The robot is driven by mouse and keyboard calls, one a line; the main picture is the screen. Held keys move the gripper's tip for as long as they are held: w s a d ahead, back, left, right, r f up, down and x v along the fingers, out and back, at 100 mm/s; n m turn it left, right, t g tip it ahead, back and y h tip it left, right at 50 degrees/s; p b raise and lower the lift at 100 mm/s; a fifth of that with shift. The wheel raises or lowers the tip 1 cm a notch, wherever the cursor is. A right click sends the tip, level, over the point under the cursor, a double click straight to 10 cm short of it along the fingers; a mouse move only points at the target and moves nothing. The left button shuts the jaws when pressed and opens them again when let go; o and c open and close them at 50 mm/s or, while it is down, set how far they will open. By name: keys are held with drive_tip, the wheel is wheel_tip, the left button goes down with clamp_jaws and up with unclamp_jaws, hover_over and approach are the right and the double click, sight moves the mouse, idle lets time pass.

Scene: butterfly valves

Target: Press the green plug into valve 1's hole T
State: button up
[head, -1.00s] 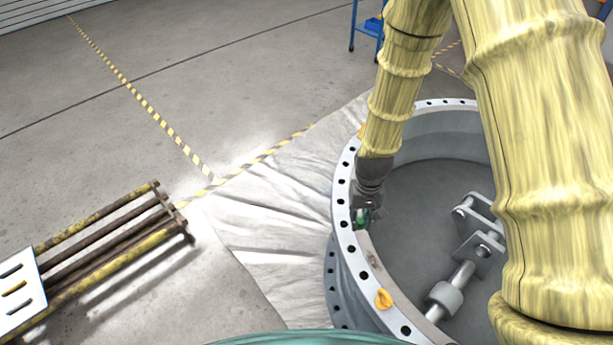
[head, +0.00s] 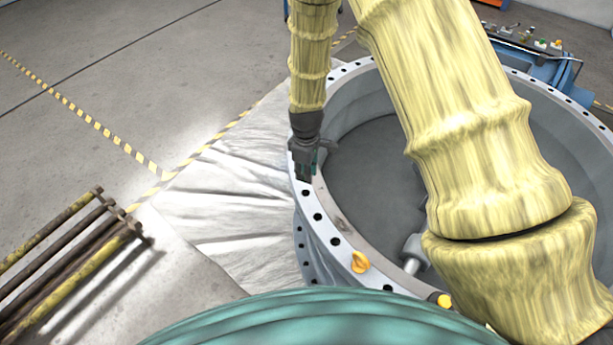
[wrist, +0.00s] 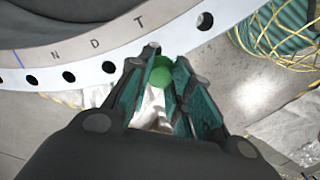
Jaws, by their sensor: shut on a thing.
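My gripper (wrist: 168,66) is shut on the green plug (wrist: 161,78), whose rounded green body shows between the teal fingers in the wrist view. The plug appears at the outer edge of the pale valve flange (wrist: 125,48). The letters N, D and T are printed on the flange beside its holes. Hole T (wrist: 152,47) is partly covered by a fingertip, just above the plug. I cannot tell the plug's height over the flange. In the head view my gripper (head: 304,176) points down at the left rim of valve 1 (head: 340,221); the plug is hidden there.
A yellow plug-like piece (head: 360,262) sits on the near-left rim, with another yellow piece (head: 441,300) nearby. A rusty rail rack (head: 70,250) stands at left on the floor. A blue bench with parts (head: 540,62) stands behind the valve. White sheeting (head: 225,200) lies left of the valve.

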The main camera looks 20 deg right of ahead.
drive_tip(key=shift+w+d+f+n+b, duration=0.15)
drive_tip(key=shift+f+b, duration=0.2)
drive_tip(key=shift+f, duration=0.3)
drive_tip(key=shift+w+f+n+b, duration=0.15)
drive_tip(key=shift+f+b, duration=0.15)
drive_tip(key=shift+f, duration=0.65)
drive_tip(key=f+b, duration=0.2)
drive_tip(key=f, duration=0.2)
drive_tip(key=shift+w+b, duration=0.35)
drive_tip(key=shift+b, duration=0.05)
drive_tip(key=shift+f+p, duration=0.2)
drive_tip(key=shift+p, duration=0.1)
drive_tip(key=shift+f+b, duration=0.3)
drive_tip(key=shift+f, duration=0.85)
idle(1.5)
